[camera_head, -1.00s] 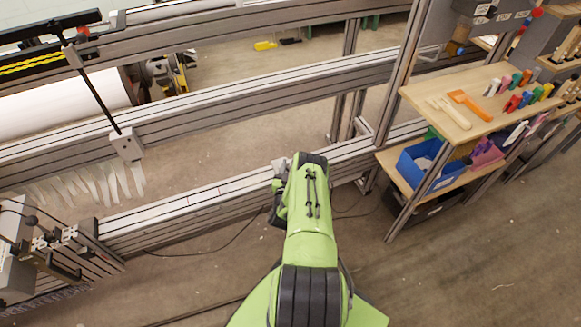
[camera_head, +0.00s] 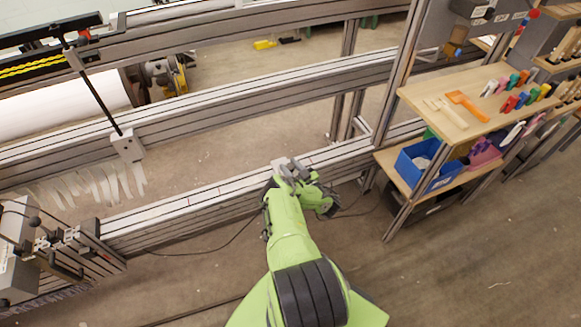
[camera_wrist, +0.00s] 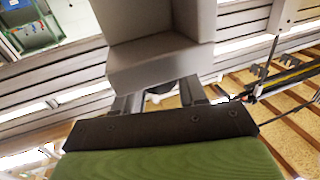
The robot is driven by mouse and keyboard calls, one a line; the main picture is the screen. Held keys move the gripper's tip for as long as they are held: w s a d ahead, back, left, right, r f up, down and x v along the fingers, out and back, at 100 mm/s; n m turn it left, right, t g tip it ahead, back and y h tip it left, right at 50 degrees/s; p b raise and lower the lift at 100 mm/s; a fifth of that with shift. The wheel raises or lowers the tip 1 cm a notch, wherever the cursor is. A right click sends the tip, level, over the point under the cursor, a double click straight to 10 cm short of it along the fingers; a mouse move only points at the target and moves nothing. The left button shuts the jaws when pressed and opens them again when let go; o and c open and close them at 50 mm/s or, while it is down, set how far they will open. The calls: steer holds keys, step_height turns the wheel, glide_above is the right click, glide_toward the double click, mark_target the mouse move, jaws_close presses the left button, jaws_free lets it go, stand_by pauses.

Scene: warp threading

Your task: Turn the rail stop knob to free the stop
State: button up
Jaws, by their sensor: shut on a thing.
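The rail stop (camera_head: 283,164) is a grey block on the low rail (camera_head: 215,191), near the middle of the head view. In the wrist view the stop (camera_wrist: 160,55) fills the upper middle as a large grey stepped block. A dark round knob (camera_wrist: 163,87) shows just under it, mostly hidden by the block and my fingers. My gripper (camera_wrist: 160,97) is shut on the knob, one finger on each side. In the head view my gripper (camera_head: 292,173) is at the stop, and my wrist hides the knob there.
A shelf rack (camera_head: 455,112) with combs, coloured tools and a blue bin (camera_head: 424,166) stands to the right. Long parallel rails (camera_head: 230,105) run behind. A grey clamp-like unit (camera_head: 40,250) is at the lower left. Floor to the lower right is clear.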

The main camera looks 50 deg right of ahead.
steer(key=shift+n+t+y+b, duration=0.3)
steer(key=shift+n+y+b, duration=0.35)
steer(key=shift+n+y, duration=0.75)
steer(key=shift+y, duration=0.6)
steer(key=o, duration=1)
steer(key=shift+c, duration=0.2)
